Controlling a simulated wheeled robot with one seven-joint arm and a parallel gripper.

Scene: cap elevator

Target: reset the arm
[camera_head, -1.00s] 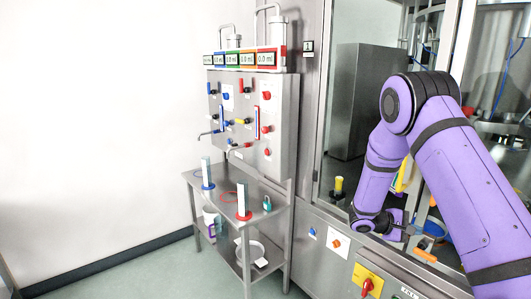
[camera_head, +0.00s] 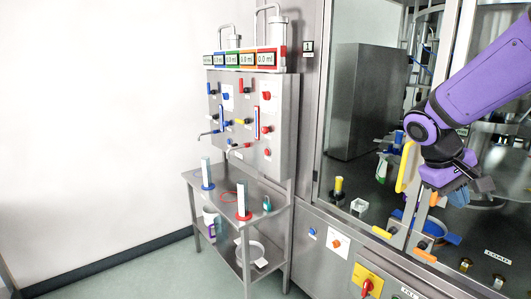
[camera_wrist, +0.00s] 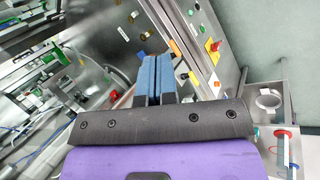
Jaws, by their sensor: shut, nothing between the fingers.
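My purple arm reaches in from the right in the head view. My gripper (camera_head: 459,193) hangs at its end, in front of the machine's opening, near the yellow handle (camera_head: 406,167). In the wrist view my gripper (camera_wrist: 157,60) shows two blue-grey fingers lying side by side with only a thin line between them. The gripper is shut and holds nothing. It points toward the steel machine front (camera_wrist: 180,22).
A steel table (camera_head: 213,185) with two cylinders on coloured bases stands left of the machine. A yellow-topped piece (camera_head: 338,187) and a white square cup (camera_head: 358,206) are inside the machine. A red knob on a yellow plate (camera_head: 367,284) sits below. The left floor is clear.

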